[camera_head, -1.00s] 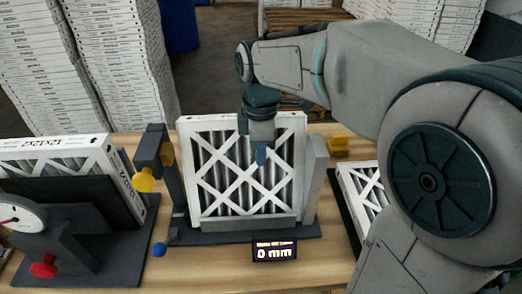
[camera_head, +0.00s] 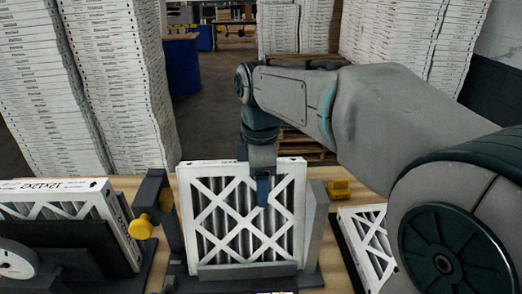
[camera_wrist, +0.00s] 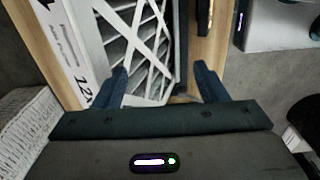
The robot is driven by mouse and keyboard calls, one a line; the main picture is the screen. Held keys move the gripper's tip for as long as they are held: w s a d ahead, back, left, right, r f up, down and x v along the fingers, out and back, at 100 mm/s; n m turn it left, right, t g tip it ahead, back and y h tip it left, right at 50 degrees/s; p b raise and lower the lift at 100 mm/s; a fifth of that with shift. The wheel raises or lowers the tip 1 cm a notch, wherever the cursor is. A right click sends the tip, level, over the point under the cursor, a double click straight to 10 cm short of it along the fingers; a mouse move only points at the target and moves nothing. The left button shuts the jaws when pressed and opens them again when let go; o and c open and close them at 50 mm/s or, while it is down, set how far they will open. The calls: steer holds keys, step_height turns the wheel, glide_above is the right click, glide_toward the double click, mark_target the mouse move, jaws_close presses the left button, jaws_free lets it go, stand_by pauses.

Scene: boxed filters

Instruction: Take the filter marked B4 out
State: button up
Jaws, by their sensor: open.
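No B4 mark is readable on any filter. A white-framed pleated filter (camera_head: 222,215) stands upright in a grey holder (camera_head: 240,270) at the middle of the table. My gripper (camera_head: 262,190) points down and overlaps the upper part of this filter in the head view. In the wrist view my gripper (camera_wrist: 165,85) has its two fingers spread, with a filter's white lattice (camera_wrist: 150,45) beyond them and printed "12x" on its edge. I cannot tell whether the fingers touch it. Another filter (camera_head: 125,228), marked 12x12x2, stands at the left. A third (camera_head: 372,235) is at the right, partly hidden by my arm.
A dark post with a yellow knob (camera_head: 141,228) stands just left of the middle filter. A white round dial (camera_head: 15,262) is at the lower left. A yellow block (camera_head: 339,189) lies behind the holder. Tall white stacks (camera_head: 95,90) rise behind the table.

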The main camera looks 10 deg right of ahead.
step_height(320, 180, up, 9)
stand_by(0.3)
stand_by(1.1)
